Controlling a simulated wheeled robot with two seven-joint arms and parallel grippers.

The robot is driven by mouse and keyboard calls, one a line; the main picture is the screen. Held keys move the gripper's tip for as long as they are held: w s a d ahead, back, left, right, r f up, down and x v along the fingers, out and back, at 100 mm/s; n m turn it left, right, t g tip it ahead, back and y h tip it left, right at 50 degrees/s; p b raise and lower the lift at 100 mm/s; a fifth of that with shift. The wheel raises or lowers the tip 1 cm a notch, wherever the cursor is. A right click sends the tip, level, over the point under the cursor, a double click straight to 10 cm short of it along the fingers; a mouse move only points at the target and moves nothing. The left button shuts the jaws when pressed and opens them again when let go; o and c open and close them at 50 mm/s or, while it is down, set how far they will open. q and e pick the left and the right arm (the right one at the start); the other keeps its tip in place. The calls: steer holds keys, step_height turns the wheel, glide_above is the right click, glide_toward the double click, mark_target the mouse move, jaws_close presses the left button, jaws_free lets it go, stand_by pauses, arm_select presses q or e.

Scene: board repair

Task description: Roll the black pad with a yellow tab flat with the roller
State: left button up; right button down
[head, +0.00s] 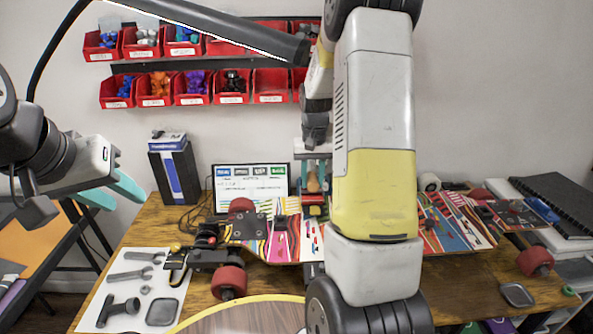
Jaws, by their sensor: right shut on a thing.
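My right gripper (314,172) is shut on the roller's wooden handle (313,182), above the middle of the colourful skateboard deck (283,238). The roller's lower end is down close to the deck; I cannot tell whether it touches. My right arm covers much of the deck's middle. I cannot make out the black pad with a yellow tab on the deck; it may be hidden by the roller or my arm. My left gripper (128,200) is empty, its teal fingers apart, off to the left beyond the table's edge.
A white sheet (126,264) with grey tools lies front left on the wooden table (478,292). A screen (250,184) and a dark box (176,176) stand behind the deck. Red bins (160,88) hang on the wall.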

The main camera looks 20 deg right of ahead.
mark_target(314, 182)
steer(key=shift+f, duration=0.55)
steer(key=shift+s, duration=0.1)
steer(key=shift+s+a+r, duration=0.1)
steer(key=shift+s+a, duration=0.15)
steer(key=shift+s, duration=0.8)
steer(key=shift+s+a, duration=0.2)
steer(key=shift+s, duration=0.55)
steer(key=shift+s+a, duration=0.2)
steer(key=shift+s, duration=0.55)
steer(key=shift+w+d+f, duration=0.15)
steer(key=shift+w, duration=0.5)
steer(key=shift+w+d+f, duration=0.15)
steer(key=shift+w, duration=0.45)
steer(key=shift+w+d+r, duration=0.1)
steer(key=shift+w+d, duration=0.1)
steer(key=shift+w, duration=0.5)
steer(key=shift+w+d, duration=0.15)
steer(key=shift+w, duration=0.5)
steer(key=shift+s+a+r, duration=0.1)
steer(key=shift+s+a, duration=0.05)
steer(key=shift+s, duration=0.45)
steer(key=shift+s+a+r, duration=0.1)
steer(key=shift+s+a, duration=0.05)
steer(key=shift+s, duration=0.4)
steer(key=shift+s+a+f, duration=0.1)
steer(key=shift+s+a, duration=0.1)
steer(key=shift+s, duration=0.5)
steer(key=shift+s+a, duration=0.15)
steer(key=shift+s, duration=0.55)
